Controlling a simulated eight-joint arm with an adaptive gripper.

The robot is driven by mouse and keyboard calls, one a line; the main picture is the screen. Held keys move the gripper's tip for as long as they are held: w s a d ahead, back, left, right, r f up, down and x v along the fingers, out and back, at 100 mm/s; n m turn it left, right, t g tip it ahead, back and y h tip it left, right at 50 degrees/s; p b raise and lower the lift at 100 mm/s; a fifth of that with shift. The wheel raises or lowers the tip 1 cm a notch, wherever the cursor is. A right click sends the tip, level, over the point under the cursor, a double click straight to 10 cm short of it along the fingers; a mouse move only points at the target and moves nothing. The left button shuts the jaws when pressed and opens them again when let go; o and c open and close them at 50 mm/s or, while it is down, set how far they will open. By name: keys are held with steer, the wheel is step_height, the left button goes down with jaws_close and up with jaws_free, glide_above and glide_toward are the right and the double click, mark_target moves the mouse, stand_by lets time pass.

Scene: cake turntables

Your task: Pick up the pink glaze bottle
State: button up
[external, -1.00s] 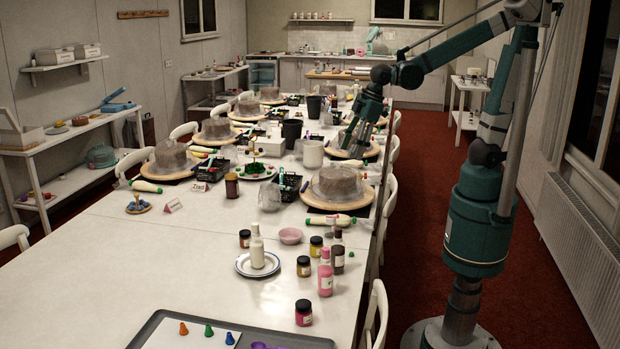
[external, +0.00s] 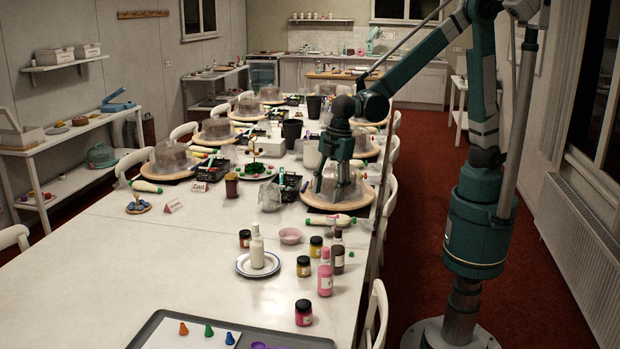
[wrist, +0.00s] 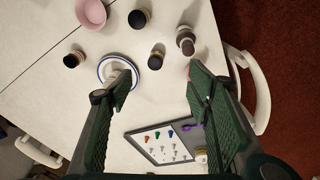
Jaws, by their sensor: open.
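The pink glaze bottle (external: 325,279) stands upright near the right edge of the long white table in the external view. In the wrist view it is mostly hidden behind the right finger, with only a pinkish sliver showing. My gripper (external: 334,190) is in front of a covered cake, beyond the bottle and above the table. Its fingers are wide apart and empty in the wrist view (wrist: 155,88).
A dark bottle (external: 338,257) stands just behind the pink one. Several jars, a pink bowl (external: 290,236) and a white bottle (external: 257,250) on a blue-rimmed plate (external: 243,267) are close by. A grey tray (external: 300,342) lies at the front.

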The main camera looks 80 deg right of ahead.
mark_target(326, 249)
steer(key=a+f+n, duration=0.1)
steer(key=a+f, duration=0.3)
steer(key=a, duration=0.1)
steer(key=s+a+f+n+g, duration=0.1)
steer(key=a+f+n, duration=0.1)
steer(key=a+f, duration=0.3)
steer(key=s+a+f+n+h, duration=0.1)
steer(key=a+f, duration=0.4)
steer(key=a, duration=0.1)
steer(key=shift+s+a+n+g+b, duration=0.1)
steer(key=shift+a+n+g+b, duration=0.1)
steer(key=shift+n+g+b, duration=0.1)
steer(key=shift+f, duration=1.3)
steer(key=shift+f, duration=0.1)
steer(key=shift+f+b, duration=0.35)
steer(key=shift+f, duration=2.15)
steer(key=c, duration=1.1)
